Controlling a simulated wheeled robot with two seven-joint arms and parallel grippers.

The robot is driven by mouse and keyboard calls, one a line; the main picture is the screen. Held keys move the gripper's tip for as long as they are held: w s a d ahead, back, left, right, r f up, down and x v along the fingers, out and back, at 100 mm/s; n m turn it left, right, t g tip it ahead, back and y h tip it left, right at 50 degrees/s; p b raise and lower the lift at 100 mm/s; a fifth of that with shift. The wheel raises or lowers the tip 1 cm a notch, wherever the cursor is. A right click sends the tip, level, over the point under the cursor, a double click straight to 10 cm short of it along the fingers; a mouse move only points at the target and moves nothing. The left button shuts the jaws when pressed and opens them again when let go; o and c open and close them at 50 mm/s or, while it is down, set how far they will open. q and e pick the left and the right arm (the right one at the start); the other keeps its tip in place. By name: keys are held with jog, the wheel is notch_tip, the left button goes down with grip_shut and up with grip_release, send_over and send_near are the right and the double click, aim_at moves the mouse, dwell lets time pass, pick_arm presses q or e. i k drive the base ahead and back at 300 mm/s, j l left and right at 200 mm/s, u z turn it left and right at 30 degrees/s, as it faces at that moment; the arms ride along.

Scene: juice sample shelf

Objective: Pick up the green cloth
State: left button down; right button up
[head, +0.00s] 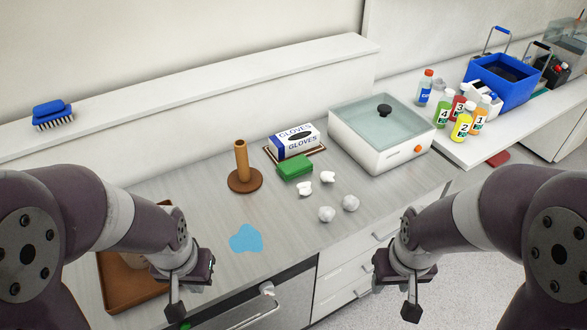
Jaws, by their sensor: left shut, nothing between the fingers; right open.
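A green block-like item (295,168), which looks like a folded cloth, lies on the grey counter in front of the gloves box. My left gripper (187,288) is shut and empty at the front left of the counter, well apart from the green item. My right gripper (397,287) is open and empty in front of the drawers, also well apart from it. A small green patch shows at the bottom edge below my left gripper; I cannot tell what it is.
A brown stand (242,172), several crumpled white balls (326,214), a blue puddle (246,238) and a white lidded basin (382,148) surround the green item. A gloves box (294,141) stands behind it. A brown tray (117,287) lies by my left arm.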

aim_at(295, 168)
jog(key=i+l+u, duration=0.1)
jog(key=i+l, duration=0.3)
jog(key=l, duration=0.25)
jog(key=i+l+u, duration=0.15)
jog(key=l, duration=0.2)
jog(key=i+l+u, duration=0.1)
jog(key=l, duration=0.25)
jog(key=i+l+u, duration=0.1)
jog(key=i+l, duration=0.3)
jog(key=l, duration=0.35)
jog(key=i+u, duration=0.05)
